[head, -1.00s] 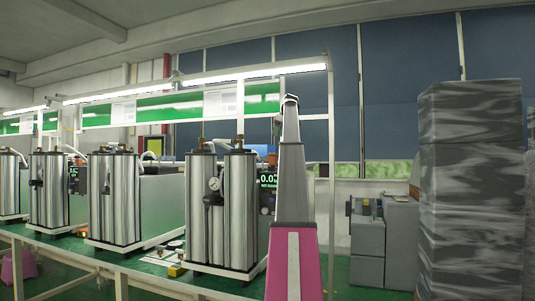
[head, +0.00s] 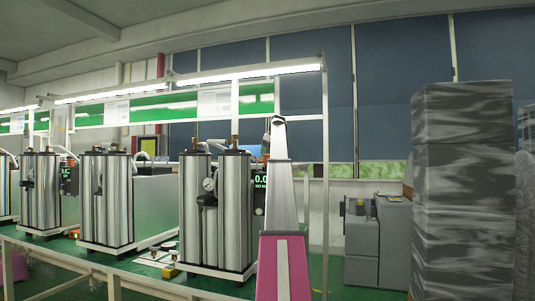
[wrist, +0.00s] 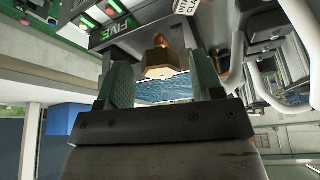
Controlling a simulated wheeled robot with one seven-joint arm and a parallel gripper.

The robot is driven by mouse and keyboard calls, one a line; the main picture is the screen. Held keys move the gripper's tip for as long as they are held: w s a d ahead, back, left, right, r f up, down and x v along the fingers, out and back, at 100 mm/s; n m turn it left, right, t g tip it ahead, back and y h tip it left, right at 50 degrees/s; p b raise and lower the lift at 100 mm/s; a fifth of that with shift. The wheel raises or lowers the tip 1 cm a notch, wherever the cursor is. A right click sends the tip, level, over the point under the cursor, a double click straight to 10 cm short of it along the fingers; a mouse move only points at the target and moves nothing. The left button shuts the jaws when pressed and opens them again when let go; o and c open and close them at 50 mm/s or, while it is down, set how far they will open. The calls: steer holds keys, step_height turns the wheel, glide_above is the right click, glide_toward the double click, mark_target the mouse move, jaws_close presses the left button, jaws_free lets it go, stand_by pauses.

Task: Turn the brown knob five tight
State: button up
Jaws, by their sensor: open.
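In the wrist view a brown, brass-coloured faceted knob (wrist: 162,62) on a copper stem shows just beyond and between my fingertips. A dark plate with green lettering (wrist: 110,35), which appears upside down and seems to read FIVE, is beside it. My gripper (wrist: 164,78) is open, with one green-padded finger on each side of the knob's line. I cannot tell whether either finger touches the knob. In the head view my arm reaches up and away beside the nearest steel columns (head: 217,212); my gripper and this knob cannot be made out there.
More steel column pairs (head: 106,200) stand in a row to the left, behind a pale rail (head: 115,280). Wrapped stacks (head: 466,190) and grey cabinets (head: 376,240) stand to the right. In the wrist view, pale curved pipes (wrist: 262,85) lie close right of the fingers.

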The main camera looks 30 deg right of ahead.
steer(key=shift+c, duration=0.3)
steer(key=c, duration=0.9)
steer(key=m, duration=0.1)
steer(key=m+h, duration=0.1)
steer(key=m, duration=0.1)
steer(key=shift+a+m+t, duration=0.2)
steer(key=shift+m+t, duration=0.1)
steer(key=m+h, duration=0.1)
steer(key=m, duration=0.2)
steer(key=shift+a+m+h, duration=0.1)
steer(key=shift+m+h, duration=0.2)
steer(key=m+h, duration=0.1)
steer(key=m, duration=0.3)
steer(key=shift+a+m+g+h, duration=0.1)
steer(key=shift+m+g+h, duration=0.2)
steer(key=shift+g+h, duration=0.1)
steer(key=shift+w+m+g+h, duration=0.1)
steer(key=shift+m+g+h, duration=0.4)
steer(key=shift+m, duration=1.3)
